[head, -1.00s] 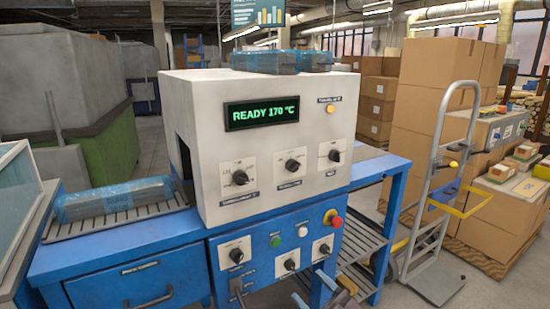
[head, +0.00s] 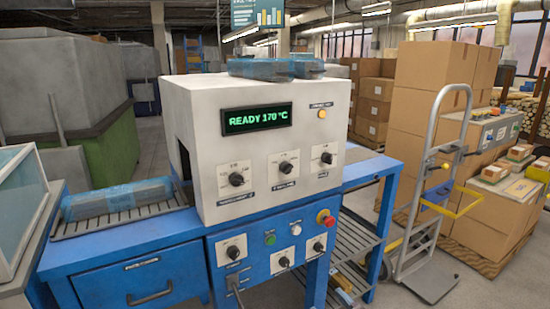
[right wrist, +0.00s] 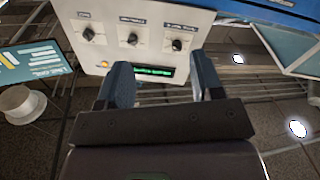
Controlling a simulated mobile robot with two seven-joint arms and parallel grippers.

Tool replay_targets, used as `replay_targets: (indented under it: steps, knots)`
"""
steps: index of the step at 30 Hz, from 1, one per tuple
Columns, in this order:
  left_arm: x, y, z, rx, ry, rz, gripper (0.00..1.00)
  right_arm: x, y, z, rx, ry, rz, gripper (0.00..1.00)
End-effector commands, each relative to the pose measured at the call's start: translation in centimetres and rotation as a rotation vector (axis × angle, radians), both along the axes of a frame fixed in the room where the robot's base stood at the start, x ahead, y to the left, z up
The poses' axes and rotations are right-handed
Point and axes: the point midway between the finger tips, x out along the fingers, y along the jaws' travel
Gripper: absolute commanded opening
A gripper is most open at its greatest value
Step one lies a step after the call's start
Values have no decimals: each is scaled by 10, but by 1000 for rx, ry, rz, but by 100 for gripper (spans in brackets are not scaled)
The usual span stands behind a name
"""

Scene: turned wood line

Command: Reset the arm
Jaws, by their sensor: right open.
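My right gripper (right wrist: 162,78) shows in the right wrist view, its two blue-grey fingers spread apart with nothing between them. Past the fingers is the pale machine housing (right wrist: 150,20), seen upside down, with dark knobs and a green-lit display (right wrist: 153,71). How far the fingers are from the housing is hard to tell. In the head view the same housing (head: 200,100) stands on a blue bench and its display (head: 257,117) reads READY 170 °C. Neither gripper shows in the head view now.
A wrapped blue package (head: 117,199) lies on the slatted infeed at the left. More wrapped packages (head: 276,68) lie on top of the housing. A red stop button (head: 325,217) is on the lower panel. A hand truck (head: 440,190) and stacked cartons (head: 440,75) stand at the right.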

Motion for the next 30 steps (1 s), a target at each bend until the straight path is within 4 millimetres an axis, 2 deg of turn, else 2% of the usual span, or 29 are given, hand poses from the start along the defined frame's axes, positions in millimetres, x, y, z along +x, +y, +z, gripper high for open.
replay_targets:
  steps: [1,11,18,27,30]
  knots:
    - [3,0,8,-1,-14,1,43,-12,-9,1,4,36,-33,60]
    - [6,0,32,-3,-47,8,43,-102,-72,-34,16,308,-240,60]
    - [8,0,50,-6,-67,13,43,-181,-113,-54,34,463,-374,60]
    - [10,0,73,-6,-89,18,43,-280,-147,-79,53,620,-505,60]
    - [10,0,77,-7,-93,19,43,-302,-150,-86,53,658,-523,60]
